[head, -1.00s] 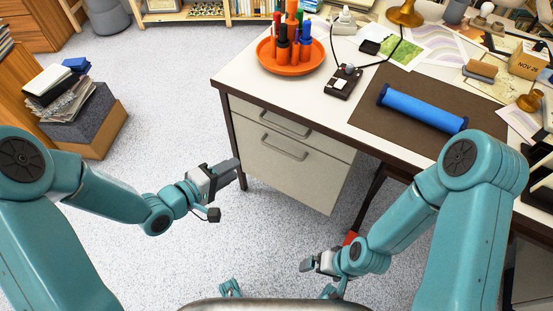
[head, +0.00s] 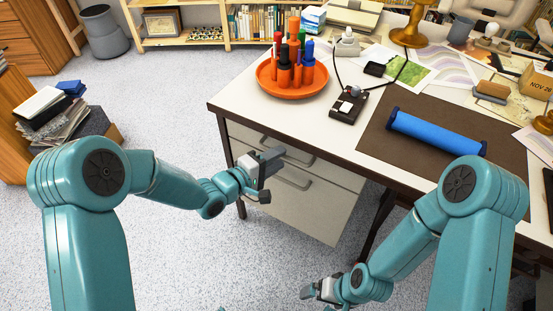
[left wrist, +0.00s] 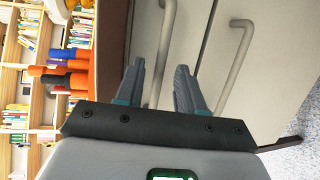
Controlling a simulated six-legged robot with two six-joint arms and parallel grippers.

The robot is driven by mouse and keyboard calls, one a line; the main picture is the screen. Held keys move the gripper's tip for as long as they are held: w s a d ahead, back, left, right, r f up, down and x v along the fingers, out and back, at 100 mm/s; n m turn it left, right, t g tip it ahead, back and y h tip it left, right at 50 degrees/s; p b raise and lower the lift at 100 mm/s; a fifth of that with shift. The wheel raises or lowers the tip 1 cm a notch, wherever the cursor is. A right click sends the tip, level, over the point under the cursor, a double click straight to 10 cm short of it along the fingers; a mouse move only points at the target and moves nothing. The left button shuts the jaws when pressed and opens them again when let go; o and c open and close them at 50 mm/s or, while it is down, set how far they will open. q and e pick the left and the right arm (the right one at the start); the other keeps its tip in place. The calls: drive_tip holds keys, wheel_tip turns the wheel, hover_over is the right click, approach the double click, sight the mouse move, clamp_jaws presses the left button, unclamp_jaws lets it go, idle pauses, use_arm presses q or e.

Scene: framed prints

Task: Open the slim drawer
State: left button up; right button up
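The slim drawer (head: 338,173) is the shallow upper front of the white desk unit, and it looks closed. Its bar handle (head: 300,152) is partly hidden by my left gripper (head: 272,159). In the left wrist view my left gripper (left wrist: 163,88) is open, with the slim drawer's handle (left wrist: 167,35) showing between its two fingers. I cannot tell whether they touch it. The deeper drawer (head: 300,208) below also looks closed; its handle (left wrist: 238,55) is right of the fingers in the wrist view. My right gripper (head: 318,290) is low, apart from the drawers; its fingers are unclear.
The desk top (head: 245,95) overhangs the drawers. It holds an orange tray (head: 265,85) of markers, a black switch box (head: 347,108) and a blue roll (head: 435,132) on a brown mat. A stack of books (head: 55,112) stands at the left. Floor is open before the desk.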

use_arm(q)
drive_tip(key=shift+w+d, duration=0.25)
clamp_jaws()
drive_tip(key=shift+f, duration=0.1)
